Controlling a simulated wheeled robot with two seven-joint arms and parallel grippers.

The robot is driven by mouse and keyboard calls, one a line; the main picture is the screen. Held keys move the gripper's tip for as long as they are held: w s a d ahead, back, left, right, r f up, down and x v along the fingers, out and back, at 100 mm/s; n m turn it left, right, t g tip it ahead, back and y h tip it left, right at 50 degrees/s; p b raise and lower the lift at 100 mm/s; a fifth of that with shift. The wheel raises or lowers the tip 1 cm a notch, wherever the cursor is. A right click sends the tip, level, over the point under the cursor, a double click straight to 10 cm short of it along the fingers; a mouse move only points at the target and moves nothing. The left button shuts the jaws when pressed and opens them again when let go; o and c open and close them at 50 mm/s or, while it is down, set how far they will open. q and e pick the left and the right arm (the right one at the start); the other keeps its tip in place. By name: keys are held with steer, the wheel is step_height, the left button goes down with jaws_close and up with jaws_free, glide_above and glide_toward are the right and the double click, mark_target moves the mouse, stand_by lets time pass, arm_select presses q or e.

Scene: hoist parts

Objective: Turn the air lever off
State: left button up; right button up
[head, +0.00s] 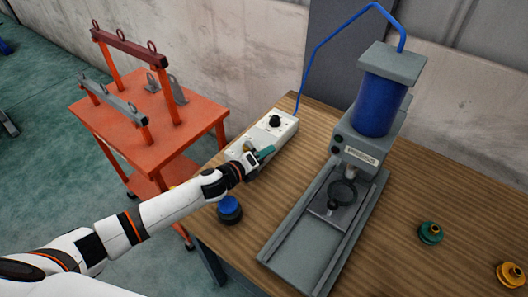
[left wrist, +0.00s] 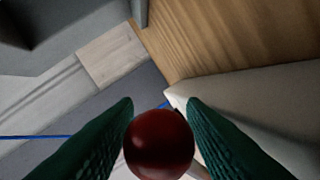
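A white control box (head: 283,131) with a black knob (head: 275,121) stands at the back left of the wooden table. My left gripper (head: 265,152) is at the front part of this box. In the left wrist view a dark red ball (left wrist: 160,143), which looks like the air lever's end, sits between the two green fingers of my left gripper (left wrist: 160,108). The fingers appear to touch the ball on both sides. A thin pale stem shows beside the ball at lower right. The rest of the lever is hidden by my gripper in the head view. My right gripper is not in view.
A grey press (head: 328,215) with a blue cylinder (head: 378,103) stands right of the box. A blue-topped button (head: 229,207) is near the table's left edge. A blue hose (head: 313,62) rises behind the box. An orange cart (head: 150,125) stands left.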

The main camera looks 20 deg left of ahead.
arm_select(q)
steer(key=shift+w+d, duration=0.1)
steer(key=shift+w, duration=0.15)
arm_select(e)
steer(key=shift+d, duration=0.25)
arm_select(q)
jaws_close()
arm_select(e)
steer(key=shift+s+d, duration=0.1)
